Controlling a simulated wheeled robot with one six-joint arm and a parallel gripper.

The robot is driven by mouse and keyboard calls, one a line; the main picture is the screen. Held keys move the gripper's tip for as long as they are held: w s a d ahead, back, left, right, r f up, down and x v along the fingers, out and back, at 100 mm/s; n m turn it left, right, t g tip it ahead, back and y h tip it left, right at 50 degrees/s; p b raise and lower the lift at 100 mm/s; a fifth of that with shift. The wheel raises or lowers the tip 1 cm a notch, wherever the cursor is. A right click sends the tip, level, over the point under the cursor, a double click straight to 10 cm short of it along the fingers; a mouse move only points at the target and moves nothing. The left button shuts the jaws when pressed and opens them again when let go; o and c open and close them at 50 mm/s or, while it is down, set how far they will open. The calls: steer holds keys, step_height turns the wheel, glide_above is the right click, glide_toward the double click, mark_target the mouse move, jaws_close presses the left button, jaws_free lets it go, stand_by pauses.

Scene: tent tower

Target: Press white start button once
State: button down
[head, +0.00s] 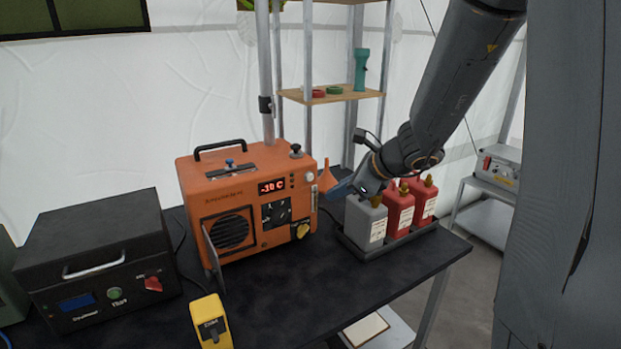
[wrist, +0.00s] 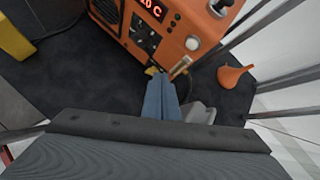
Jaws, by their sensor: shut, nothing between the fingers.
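The orange unit (head: 238,200) stands on the dark table with a red display reading about -30 C. In the wrist view this white button (wrist: 192,43) shows up and to the right of my fingertips. I cannot tell the exact gap to the unit.
Red cans (head: 399,212) and a grey can (head: 364,222) stand in a black tray right of the unit. An orange funnel (wrist: 235,75) is close by. A black box (head: 95,258) with a green button and a yellow device (head: 211,322) stand left and in front.

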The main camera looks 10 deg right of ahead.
steer(key=w+a, duration=0.2)
steer(key=w, duration=0.4)
steer(key=shift+w+a+p, duration=0.15)
steer(key=shift+w+p, duration=0.2)
stand_by(1.8)
steer(key=shift+w+a, duration=0.1)
steer(key=shift+w, duration=0.3)
steer(key=shift+w+a, duration=0.15)
steer(key=shift+w, duration=0.25)
stand_by(0.7)
steer(key=shift+s, duration=0.1)
steer(key=shift+s+d, duration=0.25)
steer(key=shift+s, duration=0.5)
steer(key=s, duration=0.1)
steer(key=s+d+b, duration=0.1)
steer(key=s, duration=0.2)
steer(key=shift+s+d, duration=0.25)
steer(key=shift+s, duration=0.1)
